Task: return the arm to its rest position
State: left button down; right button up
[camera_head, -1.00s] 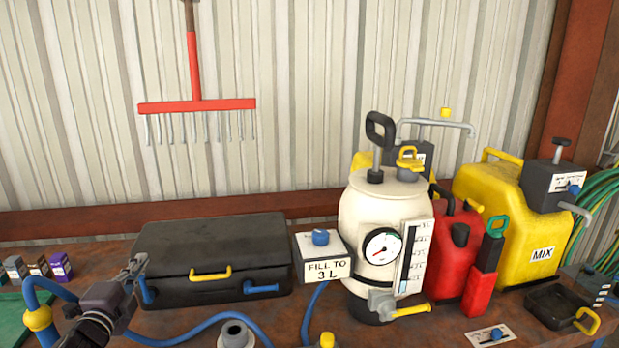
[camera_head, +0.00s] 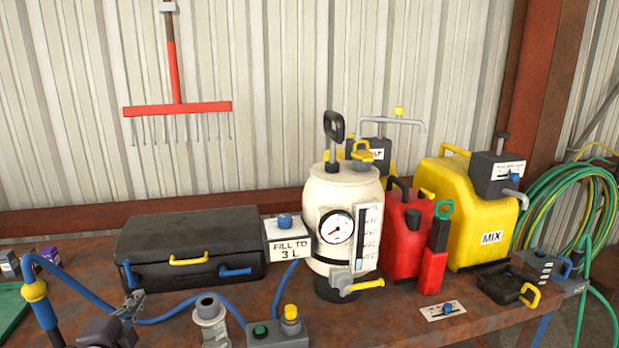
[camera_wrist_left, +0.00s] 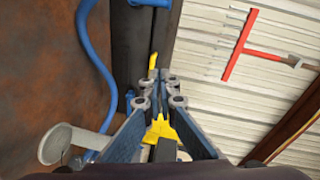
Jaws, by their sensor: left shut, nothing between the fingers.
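My left gripper (camera_head: 131,304) is low at the left in the head view, over the front part of the bench and in front of the black case (camera_head: 190,236). It is shut and empty. In the left wrist view the fingers of my left gripper (camera_wrist_left: 160,82) are together, with the dark case (camera_wrist_left: 133,50) and its yellow handle beyond them. My right gripper is not in view.
On the bench (camera_head: 400,325) stand a white tank (camera_head: 333,205) with a gauge, a red can (camera_head: 402,240) and a yellow MIX can (camera_head: 455,205).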

pick_arm(q)
jog(key=s+d+f+n+g, duration=0.3)
jog(key=s+d+f, duration=0.2)
jog(key=s+f, duration=0.3)
jog(key=s+d+f+n+g, duration=0.35)
jog(key=s+d+f, duration=0.25)
jog(key=s+f, duration=0.25)
jog(key=s+d+f+n+g+h, duration=0.1)
jog(key=s+d+f+n+g, duration=0.2)
jog(key=s, duration=0.8)
jog(key=s+d+f+n+g+h, duration=0.1)
jog(key=s+d+n+g, duration=0.3)
jog(key=s, duration=0.6)
notch_tip(320, 180, down, 26)
jog(key=s+d+m, duration=0.2)
jog(key=s, duration=0.1)
jog(key=s+a+f+g, duration=0.1)
jog(key=s+f, duration=0.7)
jog(key=s+a+f, duration=0.2)
jog(key=s+f, duration=0.6)
jog(key=s, duration=0.1)
jog(key=shift+a+f+g, duration=0.2)
jog(key=shift+a+g, duration=0.05)
jog(key=shift+g, duration=0.1)
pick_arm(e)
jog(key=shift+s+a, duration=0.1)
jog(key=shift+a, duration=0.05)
